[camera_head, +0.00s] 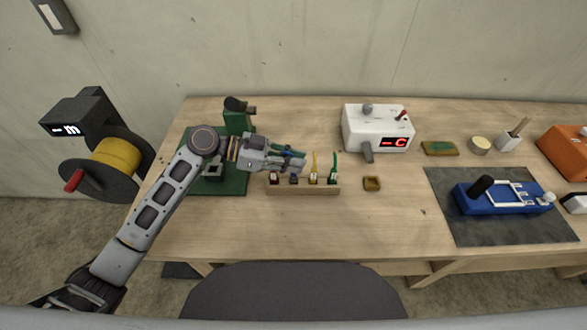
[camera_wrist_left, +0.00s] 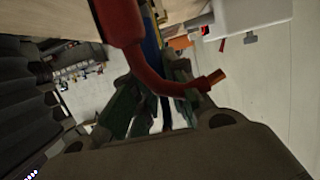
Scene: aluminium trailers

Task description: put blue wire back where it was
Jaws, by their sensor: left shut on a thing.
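A wooden wire rack (camera_head: 303,190) stands on the table, with several small sockets in a row. A yellow wire (camera_head: 314,162) and a green wire (camera_head: 335,165) stand upright in its right half. My left gripper (camera_head: 300,159) is over the rack's left half, just left of the yellow wire. It is shut on the blue wire, which shows between the fingers in the left wrist view (camera_wrist_left: 152,48). A red wire (camera_wrist_left: 135,50) with a bare copper end curves close in front of that camera. Whether the blue wire's lower end is in its socket is hidden. My right gripper is out of view.
A green board with a clamp (camera_head: 235,180) lies under my left forearm. A white meter box (camera_head: 378,128) stands behind, right of the rack. A small wooden dish (camera_head: 372,184) is right of the rack. A blue tool (camera_head: 505,197) rests on a dark mat (camera_head: 455,215). The front table middle is clear.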

